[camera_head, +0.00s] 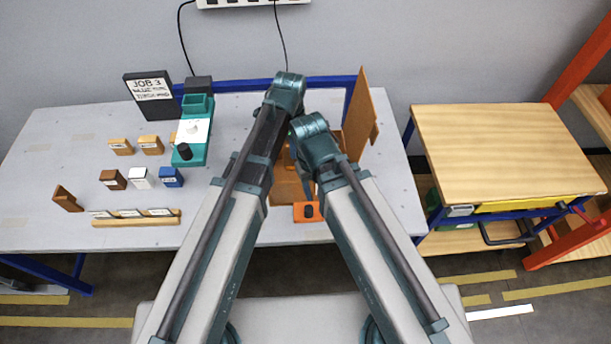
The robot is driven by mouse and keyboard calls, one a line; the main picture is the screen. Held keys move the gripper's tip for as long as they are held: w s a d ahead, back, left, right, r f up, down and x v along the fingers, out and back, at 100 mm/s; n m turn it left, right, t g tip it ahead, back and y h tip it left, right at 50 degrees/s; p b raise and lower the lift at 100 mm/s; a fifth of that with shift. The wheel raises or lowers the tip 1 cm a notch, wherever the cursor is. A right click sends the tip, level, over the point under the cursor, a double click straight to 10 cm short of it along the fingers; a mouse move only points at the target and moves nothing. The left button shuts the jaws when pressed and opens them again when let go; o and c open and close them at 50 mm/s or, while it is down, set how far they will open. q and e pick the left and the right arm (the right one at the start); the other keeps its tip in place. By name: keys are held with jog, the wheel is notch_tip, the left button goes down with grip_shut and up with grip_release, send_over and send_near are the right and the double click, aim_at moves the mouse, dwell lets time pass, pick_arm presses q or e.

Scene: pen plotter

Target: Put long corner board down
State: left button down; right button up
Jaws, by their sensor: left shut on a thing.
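My left gripper (294,143) is mostly hidden behind my two raised arms, above the brown wooden piece at the table's centre right. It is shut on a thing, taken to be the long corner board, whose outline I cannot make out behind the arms. My right gripper is hidden behind its own arm, so its jaws do not show. A brown wooden panel (362,115) stands upright just right of the arms. A brown wooden piece (287,191) with an orange block (308,212) at its front lies below the elbows.
The grey table (40,160) holds a teal plotter (193,140) with white paper, a black JOB 3 sign (150,95), several small labelled blocks, and a wooden strip (135,219) at the front left. A wooden-topped bench (510,150) stands right.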

aim_at(287, 189)
pick_arm(q)
jog(key=f+b, duration=0.1)
jog(key=f, duration=0.1)
jog(key=f+b, duration=0.2)
jog(key=shift+s, duration=0.2)
notch_tip(287, 189, down, 2)
jog(key=b, duration=0.3)
jog(key=shift+f, duration=0.15)
pick_arm(e)
notch_tip(287, 189, down, 6)
jog(key=shift+s+f, duration=0.2)
jog(key=shift+s, duration=0.05)
pick_arm(q)
notch_tip(287, 189, down, 10)
jog(key=b, duration=1)
jog(key=shift+f, duration=0.1)
pick_arm(e)
notch_tip(287, 189, down, 10)
jog(key=shift+f, duration=0.1)
